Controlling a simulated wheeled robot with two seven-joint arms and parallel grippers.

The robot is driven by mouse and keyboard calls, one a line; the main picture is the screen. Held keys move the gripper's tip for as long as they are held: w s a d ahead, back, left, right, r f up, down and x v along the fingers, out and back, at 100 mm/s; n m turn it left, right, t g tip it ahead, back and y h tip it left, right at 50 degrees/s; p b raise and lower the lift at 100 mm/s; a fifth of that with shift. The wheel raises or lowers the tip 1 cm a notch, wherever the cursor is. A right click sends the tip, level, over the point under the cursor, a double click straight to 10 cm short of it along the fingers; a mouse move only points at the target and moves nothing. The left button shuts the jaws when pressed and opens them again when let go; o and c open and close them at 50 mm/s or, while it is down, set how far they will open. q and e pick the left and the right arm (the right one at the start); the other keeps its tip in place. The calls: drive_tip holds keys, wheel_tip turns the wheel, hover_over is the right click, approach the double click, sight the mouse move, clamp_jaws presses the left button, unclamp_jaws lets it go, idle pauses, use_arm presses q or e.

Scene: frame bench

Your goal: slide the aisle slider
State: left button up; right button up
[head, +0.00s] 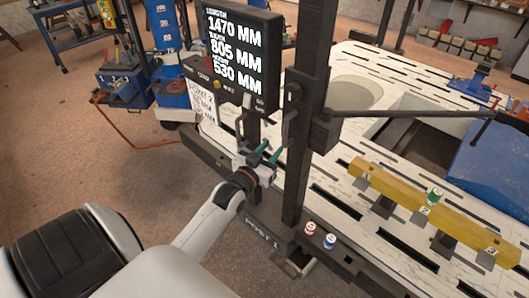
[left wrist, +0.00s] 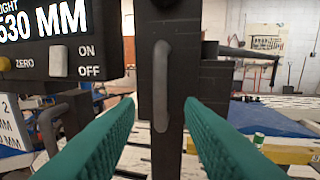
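A dark block with a vertical grey bar handle (left wrist: 161,85) sits on the upright post in the left wrist view. In the head view the handle (head: 290,115) is on the near left side of the post (head: 298,175). I take this block to be the slider; no label on it is readable. My left gripper (head: 268,152) has green fingers, spread apart and empty. In the left wrist view the handle lies between the fingertips (left wrist: 160,103), seemingly just ahead of them. Contact cannot be made out. My right gripper is out of view.
A black display (head: 240,60) with ON/OFF controls is left of the post. Another curved handle (left wrist: 47,127) is below it. A rod (head: 415,113) reaches right from the post. A slotted white bench (head: 345,195) carries a yellow beam (head: 395,200). Two small cans (head: 320,235) stand near the post base.

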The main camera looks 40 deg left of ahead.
use_arm(q)
drive_tip(key=shift+s+d, duration=0.15)
drive_tip(key=shift+s, duration=1.5)
drive_tip(key=s+d+f+g+h, duration=0.1)
drive_tip(key=s+d+f+g, duration=0.2)
drive_tip(key=f, duration=0.9)
drive_tip(key=s+d+f+m+g, duration=0.1)
drive_tip(key=s+f+g, duration=0.3)
drive_tip(key=f, duration=0.8)
drive_tip(key=s+d+f+g+h, duration=0.1)
drive_tip(key=s+d+f+g, duration=0.15)
drive_tip(key=s+f, duration=0.65)
drive_tip(key=s+d+f+m+g, duration=0.1)
drive_tip(key=s+d+f+g, duration=0.2)
drive_tip(key=s+f, duration=0.6)
drive_tip(key=s+d+f+m+g, duration=0.1)
drive_tip(key=s+d+f+g, duration=0.2)
drive_tip(key=s+f, duration=0.7)
drive_tip(key=s+g, duration=0.1)
drive_tip(key=s, duration=0.5)
drive_tip(key=shift+d+f+m+b, duration=0.15)
drive_tip(key=shift+m+b, duration=0.15)
drive_tip(key=shift+m, duration=0.1)
